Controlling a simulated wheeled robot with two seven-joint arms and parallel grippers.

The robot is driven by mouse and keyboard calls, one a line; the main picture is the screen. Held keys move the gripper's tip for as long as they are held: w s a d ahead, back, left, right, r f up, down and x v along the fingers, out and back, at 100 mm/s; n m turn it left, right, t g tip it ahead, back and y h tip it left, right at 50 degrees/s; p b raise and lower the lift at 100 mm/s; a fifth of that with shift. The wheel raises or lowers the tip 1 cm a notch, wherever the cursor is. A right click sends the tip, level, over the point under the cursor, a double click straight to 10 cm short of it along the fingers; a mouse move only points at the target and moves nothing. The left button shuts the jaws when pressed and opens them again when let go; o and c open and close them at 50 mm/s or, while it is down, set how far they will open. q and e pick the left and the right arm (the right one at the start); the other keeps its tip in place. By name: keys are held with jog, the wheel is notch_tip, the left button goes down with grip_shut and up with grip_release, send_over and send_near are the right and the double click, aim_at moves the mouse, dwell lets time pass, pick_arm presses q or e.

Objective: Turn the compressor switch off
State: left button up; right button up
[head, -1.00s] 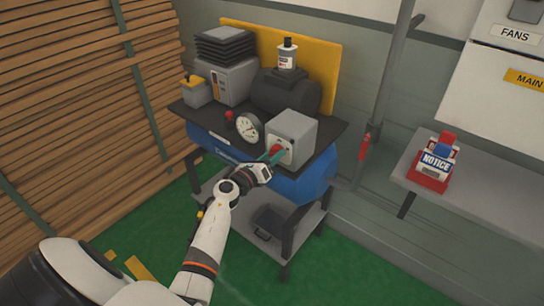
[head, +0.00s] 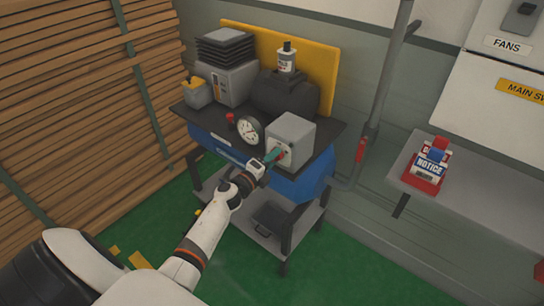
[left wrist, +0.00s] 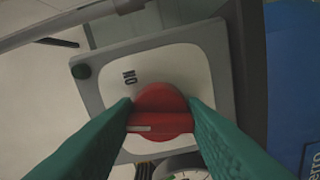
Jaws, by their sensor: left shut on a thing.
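The compressor switch is a red rotary knob (left wrist: 162,112) on a white plate on the front of a grey box (head: 291,133). In the left wrist view an "ON" label (left wrist: 129,77) is printed on the plate, and a white mark shows at the left end of the knob's bar. My left gripper (head: 275,155) has its green fingertips on either side of the knob, shut on it; they also show in the left wrist view (left wrist: 162,118). In the head view the fingers mostly hide the knob. My right gripper is out of view.
The box stands on the compressor's dark top plate beside a round gauge (head: 248,131). The blue tank (head: 305,182) is below. A grey shelf (head: 462,185) with a red holder of notice tags (head: 428,165) is at the right. Stacked timber (head: 70,110) fills the left.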

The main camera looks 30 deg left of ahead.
pick_arm(q)
jog(key=shift+n+p, duration=0.35)
jog(key=shift+n, duration=1.15)
jog(key=o, duration=1)
jog(key=s+a+b, duration=0.1)
jog(key=s+b, duration=0.1)
jog(key=s, duration=1)
